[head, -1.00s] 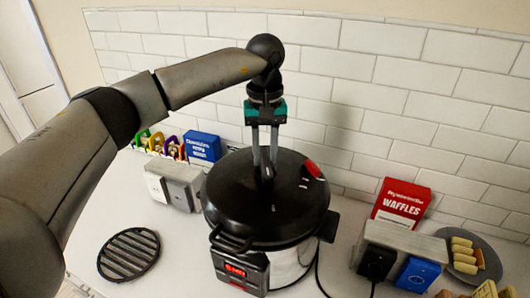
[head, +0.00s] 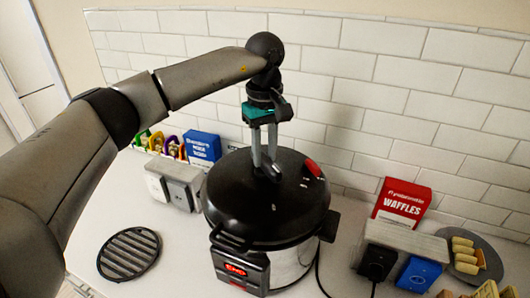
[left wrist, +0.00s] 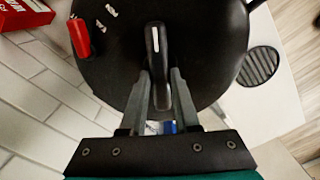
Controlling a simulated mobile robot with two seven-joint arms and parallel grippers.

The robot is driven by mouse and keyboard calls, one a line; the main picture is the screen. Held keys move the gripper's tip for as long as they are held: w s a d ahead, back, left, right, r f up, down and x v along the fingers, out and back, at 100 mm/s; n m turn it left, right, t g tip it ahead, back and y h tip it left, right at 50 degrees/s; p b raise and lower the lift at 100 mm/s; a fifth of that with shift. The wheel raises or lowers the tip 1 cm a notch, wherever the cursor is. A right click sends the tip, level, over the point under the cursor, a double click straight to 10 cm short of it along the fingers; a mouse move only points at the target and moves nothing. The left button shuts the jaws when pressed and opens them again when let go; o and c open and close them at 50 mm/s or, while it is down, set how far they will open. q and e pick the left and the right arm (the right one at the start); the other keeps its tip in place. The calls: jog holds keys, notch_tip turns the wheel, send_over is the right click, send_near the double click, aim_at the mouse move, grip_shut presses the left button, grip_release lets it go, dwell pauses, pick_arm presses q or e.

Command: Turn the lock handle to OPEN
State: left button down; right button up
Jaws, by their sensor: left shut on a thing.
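The pressure cooker (head: 250,205) stands on the counter with its black lid on. The lock handle (left wrist: 156,45) is a black bar with a white line, on top of the lid. My left gripper (head: 267,170) reaches down from above and is shut on the lock handle. In the left wrist view its two fingers (left wrist: 160,80) lie on either side of the handle. White marks (left wrist: 107,18) show on the lid near a red knob (left wrist: 79,37); I cannot read them. The handle's line points toward the top of the wrist picture. My right gripper is not in view.
A round black trivet (head: 128,254) lies at the left. A toaster (head: 174,183) and a blue box (head: 203,147) stand behind it. A red waffle box (head: 402,202), another toaster (head: 405,236) and a grey plate (head: 490,258) are at the right. The tiled wall is close behind.

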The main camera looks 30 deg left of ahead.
pick_arm(q)
jog(key=n, duration=0.3)
jog(key=shift+n, duration=0.4)
jog(key=shift+s+n, duration=0.1)
jog(key=shift+n, duration=1.8)
jog(key=shift+a, duration=0.1)
jog(key=c, duration=0.6)
grip_release()
jog(key=shift+c, duration=0.2)
notch_tip(320, 180, up, 11)
jog(key=b, duration=0.1)
notch_tip(320, 180, up, 4)
send_over(264, 158)
jog(key=shift+r+p, duration=0.15)
jog(key=shift+p, duration=0.3)
